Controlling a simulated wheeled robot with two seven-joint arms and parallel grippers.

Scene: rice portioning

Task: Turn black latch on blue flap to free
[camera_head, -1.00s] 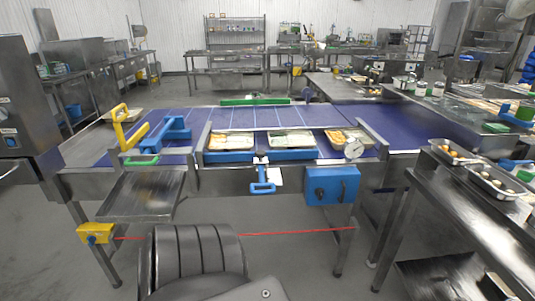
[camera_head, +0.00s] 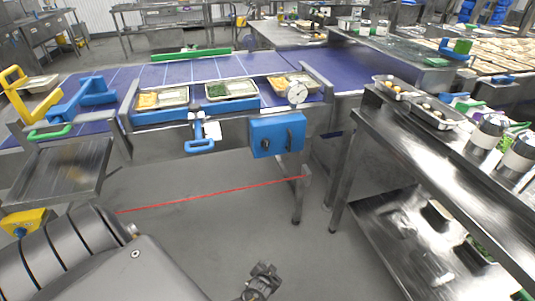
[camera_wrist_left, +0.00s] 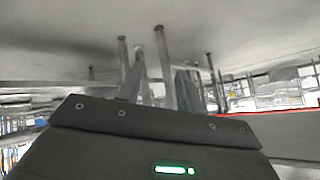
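A blue panel (camera_head: 277,126), which seems to be the flap, hangs on the front of the conveyor table in the head view. A small dark round piece (camera_head: 265,144) and a dark upright piece (camera_head: 289,139) show on its face. I cannot tell which is the latch.
A blue handle (camera_head: 200,138) hangs left of the panel, and a round gauge (camera_head: 297,93) is above it. A steel table (camera_head: 395,150) stands to the right. A red line (camera_head: 215,193) crosses below. Grey floor (camera_head: 195,240) lies open in front.

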